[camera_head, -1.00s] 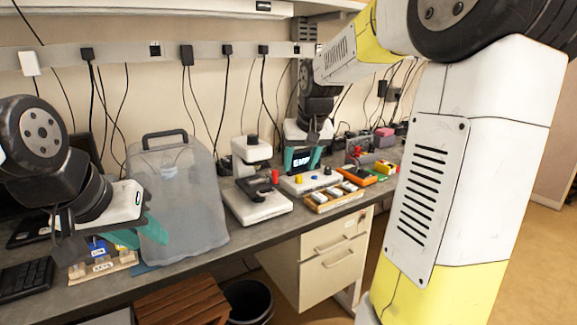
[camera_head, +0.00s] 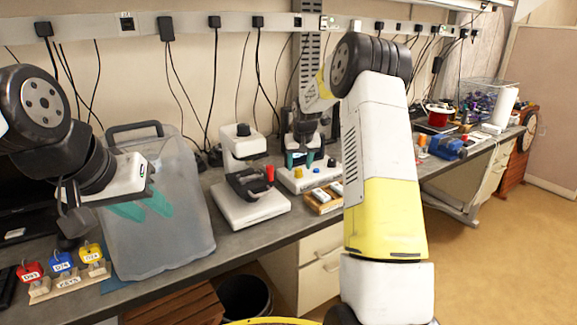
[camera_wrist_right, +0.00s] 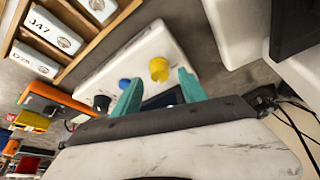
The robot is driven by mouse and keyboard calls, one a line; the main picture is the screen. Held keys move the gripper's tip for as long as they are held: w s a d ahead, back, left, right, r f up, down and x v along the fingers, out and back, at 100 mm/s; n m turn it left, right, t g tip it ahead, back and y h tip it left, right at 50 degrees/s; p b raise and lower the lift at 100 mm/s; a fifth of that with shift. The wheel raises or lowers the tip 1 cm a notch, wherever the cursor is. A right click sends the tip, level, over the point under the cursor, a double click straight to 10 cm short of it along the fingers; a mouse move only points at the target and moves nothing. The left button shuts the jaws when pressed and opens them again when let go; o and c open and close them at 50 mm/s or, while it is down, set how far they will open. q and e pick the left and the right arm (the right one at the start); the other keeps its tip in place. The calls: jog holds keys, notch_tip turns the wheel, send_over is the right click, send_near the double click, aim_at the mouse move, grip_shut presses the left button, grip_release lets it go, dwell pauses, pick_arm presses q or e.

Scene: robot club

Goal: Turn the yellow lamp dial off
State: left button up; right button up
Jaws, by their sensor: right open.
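The yellow lamp dial (camera_wrist_right: 159,69) is a round yellow knob on a white control box (camera_wrist_right: 178,40), beside a blue knob (camera_wrist_right: 124,84) and a black knob (camera_wrist_right: 102,103). In the head view the yellow dial (camera_head: 299,173) is small, on the white box on the bench. My right gripper (camera_wrist_right: 160,84) is open and empty. In the wrist view its teal fingertips lie either side of the yellow dial, which shows between and beyond them; I cannot tell any contact.
The grey translucent container (camera_head: 165,235) stands at left. A white stand device (camera_head: 250,205) with a red knob is left of the control box. A wooden tray (camera_wrist_right: 68,68) of labelled white pieces and an orange item (camera_wrist_right: 58,98) lie nearby. Key tags (camera_head: 62,262) sit front left.

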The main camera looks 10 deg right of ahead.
jog(key=shift+x, duration=0.9)
grip_shut()
